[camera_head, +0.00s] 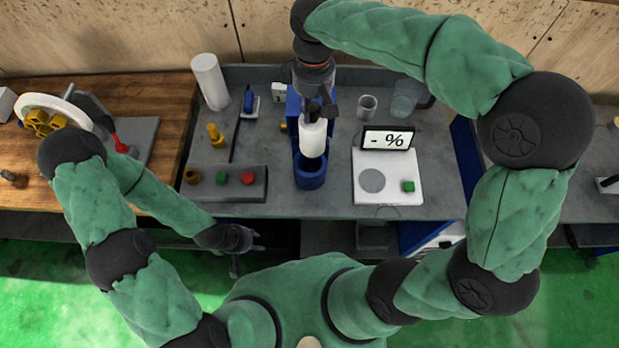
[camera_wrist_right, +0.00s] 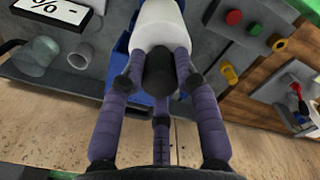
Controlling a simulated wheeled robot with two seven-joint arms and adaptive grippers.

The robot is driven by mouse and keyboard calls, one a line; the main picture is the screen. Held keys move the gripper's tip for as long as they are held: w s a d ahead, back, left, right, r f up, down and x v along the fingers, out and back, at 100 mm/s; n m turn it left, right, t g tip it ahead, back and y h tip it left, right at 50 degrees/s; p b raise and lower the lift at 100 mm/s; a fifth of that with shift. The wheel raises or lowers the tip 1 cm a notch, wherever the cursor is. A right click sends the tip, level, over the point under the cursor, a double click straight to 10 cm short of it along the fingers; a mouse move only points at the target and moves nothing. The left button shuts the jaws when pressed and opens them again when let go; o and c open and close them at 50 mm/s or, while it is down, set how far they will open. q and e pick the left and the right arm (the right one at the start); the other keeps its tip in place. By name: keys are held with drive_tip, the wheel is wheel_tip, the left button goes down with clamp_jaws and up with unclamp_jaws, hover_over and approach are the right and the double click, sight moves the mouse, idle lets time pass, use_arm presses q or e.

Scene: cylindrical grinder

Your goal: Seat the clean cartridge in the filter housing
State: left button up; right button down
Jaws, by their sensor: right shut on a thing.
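My right gripper (camera_head: 314,108) is shut on a white cylindrical cartridge (camera_head: 313,138), with its fingers around the upper end. The cartridge is about upright over the blue filter housing (camera_head: 310,178), a round open cup at the front of a blue stand. Its lower end is at or just above the cup's mouth; I cannot tell whether it is inside. In the right wrist view the fingers (camera_wrist_right: 160,75) close around the cartridge (camera_wrist_right: 160,25), which hides most of the housing. My left gripper (camera_head: 240,240) is empty, low in front of the bench edge, with its fingers apart.
Another white cylinder (camera_head: 210,82) stands at the back left. A button panel (camera_head: 226,184) lies left of the housing.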

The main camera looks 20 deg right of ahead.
sight(310, 147)
drive_tip(key=shift+w+a, duration=0.2)
drive_tip(key=shift+w, duration=0.05)
drive_tip(key=shift+f, duration=0.3)
wheel_tip(310, 147, down, 17)
drive_tip(key=shift+w+f+b, duration=0.1)
drive_tip(key=shift+b, duration=1.15)
drive_tip(key=shift+f, duration=0.1)
drive_tip(key=c, duration=0.9)
unclamp_jaws()
drive_tip(key=shift+f, duration=0.1)
drive_tip(key=shift+r, duration=0.35)
wheel_tip(310, 147, up, 12)
drive_tip(key=shift+f+p, duration=0.15)
drive_tip(key=shift+p, duration=0.65)
